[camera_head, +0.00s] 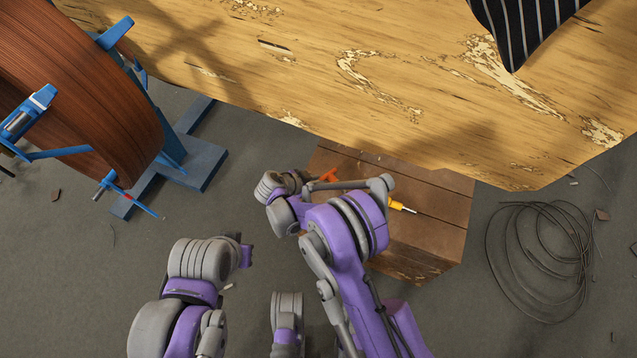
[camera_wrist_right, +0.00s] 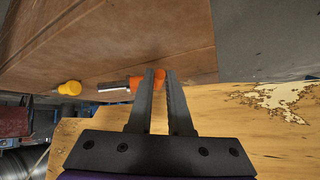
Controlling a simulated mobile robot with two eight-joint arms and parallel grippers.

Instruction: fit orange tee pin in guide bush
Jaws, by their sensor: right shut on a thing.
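The orange tee pin (camera_wrist_right: 134,81) is between the fingertips of my right gripper (camera_wrist_right: 161,74) in the right wrist view. The fingers are shut on its orange part, and a grey metal shank points left from it. In the head view, the orange tee pin (camera_head: 329,175) shows as a small orange shape over the far left part of the brown wooden box. My right arm covers much of the area around it. I cannot make out the guide bush. My left arm is at the lower left, but its gripper fingers do not show.
The brown wooden box (camera_head: 438,205) carries a yellow-handled tool (camera_head: 400,206), right of my right arm. A worn wooden tabletop (camera_head: 330,60) spans the top. A large reel (camera_head: 85,90) on a blue stand is at left. Coiled cable (camera_head: 540,262) lies on the floor at right.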

